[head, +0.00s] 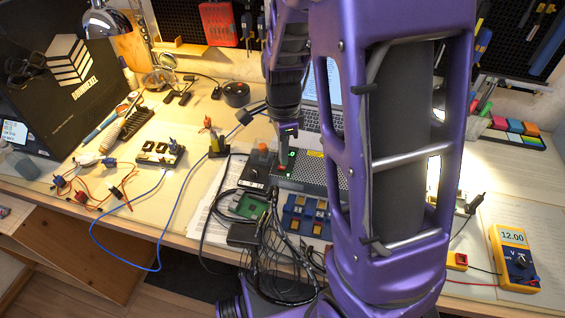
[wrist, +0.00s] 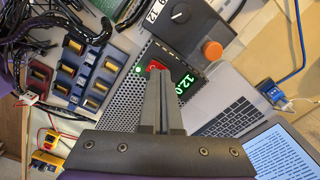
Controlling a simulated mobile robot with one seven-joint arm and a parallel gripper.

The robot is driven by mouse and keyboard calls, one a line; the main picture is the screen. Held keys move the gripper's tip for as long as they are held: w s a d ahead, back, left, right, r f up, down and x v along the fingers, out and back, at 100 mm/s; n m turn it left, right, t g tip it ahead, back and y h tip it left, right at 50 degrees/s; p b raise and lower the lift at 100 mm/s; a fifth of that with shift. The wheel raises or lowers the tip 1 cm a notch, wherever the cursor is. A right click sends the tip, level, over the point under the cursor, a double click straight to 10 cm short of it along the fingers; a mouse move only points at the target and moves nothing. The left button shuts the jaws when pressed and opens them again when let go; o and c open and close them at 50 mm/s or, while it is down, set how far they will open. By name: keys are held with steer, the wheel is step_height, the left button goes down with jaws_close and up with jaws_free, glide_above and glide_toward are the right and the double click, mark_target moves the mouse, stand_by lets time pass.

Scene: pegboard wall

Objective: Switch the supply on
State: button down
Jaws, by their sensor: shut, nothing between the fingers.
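The supply (wrist: 123,70) is a perforated metal box with a dark front; its case also shows in the head view (head: 312,176). In the wrist view its display (wrist: 184,86) glows green with "12.0" and a small green lamp (wrist: 138,68) is lit. The red switch (wrist: 157,64) lies between lamp and display, partly hidden by my fingertips. My gripper (wrist: 160,74) is shut and empty, its tips right at the switch. I cannot tell whether they touch it. In the head view my gripper (head: 288,133) is above the supply's front end.
A box with a black knob and orange button (wrist: 212,50) stands beside the supply. A laptop (wrist: 240,108) is close by. Blue component blocks (head: 305,214) and coiled black cables (head: 270,255) lie in front. A yellow multimeter (head: 515,258) at right reads 12.00.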

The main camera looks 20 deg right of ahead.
step_height(320, 180, up, 6)
steer(key=p, duration=0.5)
steer(key=shift+r, duration=0.2)
stand_by(0.3)
